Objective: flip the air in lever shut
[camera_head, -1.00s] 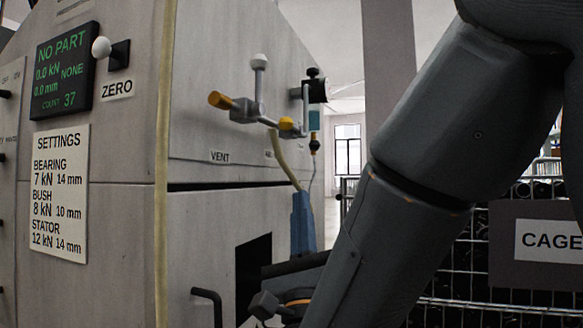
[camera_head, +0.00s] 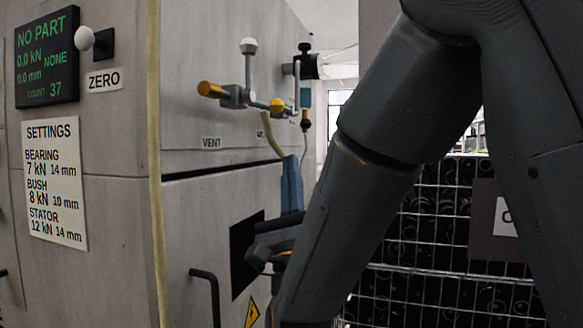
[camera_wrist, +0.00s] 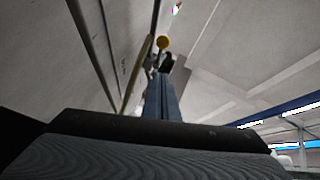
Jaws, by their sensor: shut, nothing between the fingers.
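On the machine's side panel is a pipe fitting (camera_head: 233,96) with an orange end and a white-knobbed lever (camera_head: 248,64) standing upright. A yellow knob (camera_head: 277,105) sits just right of it and also shows in the wrist view (camera_wrist: 162,41). A "VENT" label (camera_head: 211,142) is below. No "air in" label is readable, so I cannot tell which part is the air in lever. My gripper (camera_head: 290,160) points upward, its blue fingers shut and empty, below the yellow knob and apart from it in the head view. In the wrist view the fingers (camera_wrist: 160,85) point towards the knob.
A black fitting (camera_head: 304,66) with a hanging tube sits right of the levers. A black handle (camera_head: 208,290) and a dark opening (camera_head: 244,255) are lower down. A wire cage (camera_head: 430,240) stands behind my arm.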

